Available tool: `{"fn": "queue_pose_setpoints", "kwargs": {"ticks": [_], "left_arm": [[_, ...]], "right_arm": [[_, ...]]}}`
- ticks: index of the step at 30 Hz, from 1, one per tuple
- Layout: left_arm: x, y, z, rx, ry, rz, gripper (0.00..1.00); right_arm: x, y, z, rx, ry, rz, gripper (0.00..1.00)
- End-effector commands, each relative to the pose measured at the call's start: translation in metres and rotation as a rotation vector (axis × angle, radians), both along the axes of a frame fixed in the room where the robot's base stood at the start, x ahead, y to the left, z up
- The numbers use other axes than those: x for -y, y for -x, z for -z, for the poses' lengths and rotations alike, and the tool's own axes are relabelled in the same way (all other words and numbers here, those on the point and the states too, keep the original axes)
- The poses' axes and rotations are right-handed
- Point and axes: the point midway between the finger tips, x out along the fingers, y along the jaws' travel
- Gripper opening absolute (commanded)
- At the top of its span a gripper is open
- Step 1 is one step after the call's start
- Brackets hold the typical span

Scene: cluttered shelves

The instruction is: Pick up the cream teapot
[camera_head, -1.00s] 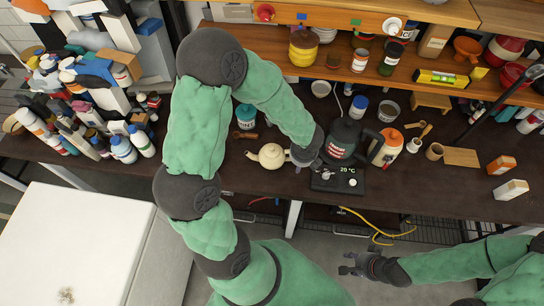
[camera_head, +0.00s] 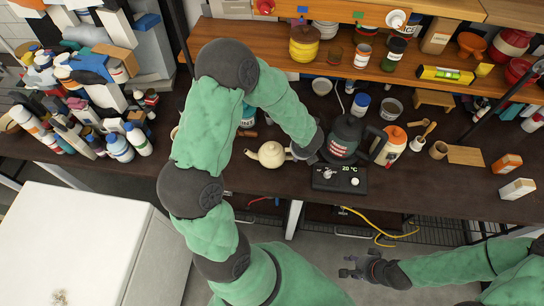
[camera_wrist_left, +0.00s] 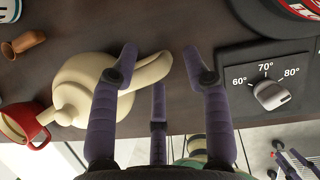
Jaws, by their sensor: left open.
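The cream teapot (camera_head: 271,154) stands on the dark worktop, left of the black kettle. In the left wrist view the teapot (camera_wrist_left: 80,82) fills the left half, with its handle (camera_wrist_left: 152,70) pointing toward the space between my fingers. My left gripper (camera_wrist_left: 163,68) is open; its left finger overlaps the handle's root in the picture, and its right finger is clear of the handle. I cannot tell whether any finger touches. In the head view my left gripper (camera_head: 303,152) is at the teapot's right side, partly hidden by my arm. My right gripper (camera_head: 352,268) is open and empty, low in front of the worktop.
The black kettle (camera_head: 345,137) and a control box with a dial (camera_head: 339,179) stand close to the right of my left gripper. A red mug (camera_wrist_left: 24,124) shows left of the teapot in the wrist view. Shelves (camera_head: 300,67) with jars line the back.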

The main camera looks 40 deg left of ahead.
Motion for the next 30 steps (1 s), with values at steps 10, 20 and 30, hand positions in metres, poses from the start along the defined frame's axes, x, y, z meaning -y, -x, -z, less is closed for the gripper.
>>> {"fn": "queue_pose_setpoints", "kwargs": {"ticks": [10, 20, 30], "left_arm": [[-0.006, -0.006, 0.019, 0.002, 0.000, -0.001, 0.48], [-0.006, -0.006, 0.019, 0.000, 0.000, -0.001, 0.00], [-0.006, -0.006, 0.017, 0.001, 0.000, -0.001, 0.00]], "right_arm": [[0.000, 0.000, 0.006, 0.000, 0.000, 0.000, 0.40], [0.000, 0.000, 0.006, 0.000, 0.000, 0.000, 0.40], [0.000, 0.000, 0.006, 0.000, 0.000, 0.000, 0.40]]}}
